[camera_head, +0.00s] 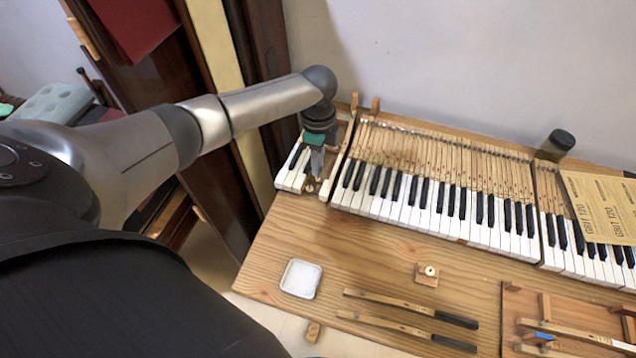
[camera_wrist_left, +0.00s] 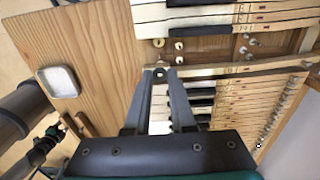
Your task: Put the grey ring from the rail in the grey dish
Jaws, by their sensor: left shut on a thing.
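My left gripper (camera_head: 314,179) points down at the left end of the keyboard, over the gap beside the short group of keys. In the left wrist view its fingertips (camera_wrist_left: 160,72) meet on a small grey piece, the grey ring (camera_wrist_left: 160,71), mostly hidden by the fingers. The ring is at the near end of the wooden rail (camera_wrist_left: 232,70); I cannot tell whether it is clear of it. The grey dish (camera_head: 300,279), a pale square with rounded corners, lies on the wooden board and looks empty. It also shows in the left wrist view (camera_wrist_left: 59,81). My right gripper is not in view.
The long keyboard (camera_head: 440,205) fills the back right. A small block with a round fitting (camera_head: 428,272) and two loose dark-tipped keys (camera_head: 405,315) lie right of the dish. A dark cylinder (camera_head: 556,144) and yellow papers (camera_head: 600,205) are farther right. Bare board lies between keys and dish.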

